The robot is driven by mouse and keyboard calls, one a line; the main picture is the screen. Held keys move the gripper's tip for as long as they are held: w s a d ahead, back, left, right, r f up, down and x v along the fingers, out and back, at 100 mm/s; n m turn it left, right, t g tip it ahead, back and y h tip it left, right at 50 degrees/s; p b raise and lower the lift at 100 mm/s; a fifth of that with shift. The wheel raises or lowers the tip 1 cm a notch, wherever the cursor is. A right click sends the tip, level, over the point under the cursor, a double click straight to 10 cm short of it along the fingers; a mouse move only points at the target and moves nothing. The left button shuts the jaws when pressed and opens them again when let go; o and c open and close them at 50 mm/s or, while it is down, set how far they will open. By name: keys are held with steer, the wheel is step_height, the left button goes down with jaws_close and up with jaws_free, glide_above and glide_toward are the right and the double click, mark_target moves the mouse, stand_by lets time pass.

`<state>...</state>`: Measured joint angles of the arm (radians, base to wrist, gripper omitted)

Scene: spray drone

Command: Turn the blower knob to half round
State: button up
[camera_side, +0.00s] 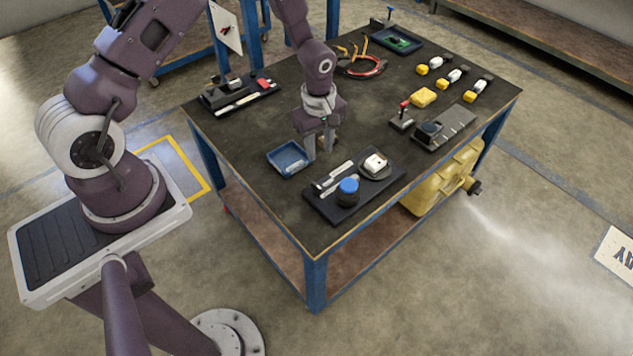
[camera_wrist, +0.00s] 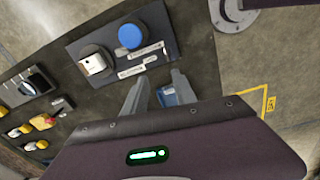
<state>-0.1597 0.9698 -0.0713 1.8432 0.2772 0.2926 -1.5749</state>
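A dark panel (camera_side: 331,211) lies on the bench and carries two knobs and white label strips whose writing I cannot read. One is a blue round knob (camera_side: 348,186) on a dark base. The other is a white block-shaped knob (camera_side: 375,163) on a round plate. Both also show in the wrist view, the blue knob (camera_wrist: 130,36) and the white knob (camera_wrist: 93,64). I cannot tell which is the blower knob. My gripper (camera_side: 319,156) points down behind the panel, apart from both knobs. Its fingers (camera_wrist: 160,80) are spread with nothing held between them.
A blue tray (camera_side: 289,158) sits just left of my gripper. A dark box with a dial (camera_side: 443,129), a red-tipped lever (camera_side: 403,116) and yellow-and-white pieces (camera_side: 452,77) stand to the right. A yellow tank (camera_side: 438,183) below emits mist from its nozzle.

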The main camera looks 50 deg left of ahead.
mark_target(317, 185)
steer(key=shift+n+g, duration=0.3)
steer(key=shift+n, duration=0.5)
steer(key=f, duration=0.8)
steer(key=s+f, duration=0.1)
steer(key=f, duration=0.3)
steer(key=shift+d+f, duration=0.1)
steer(key=shift+f, duration=0.25)
steer(key=shift+s, duration=0.1)
jaws_close()
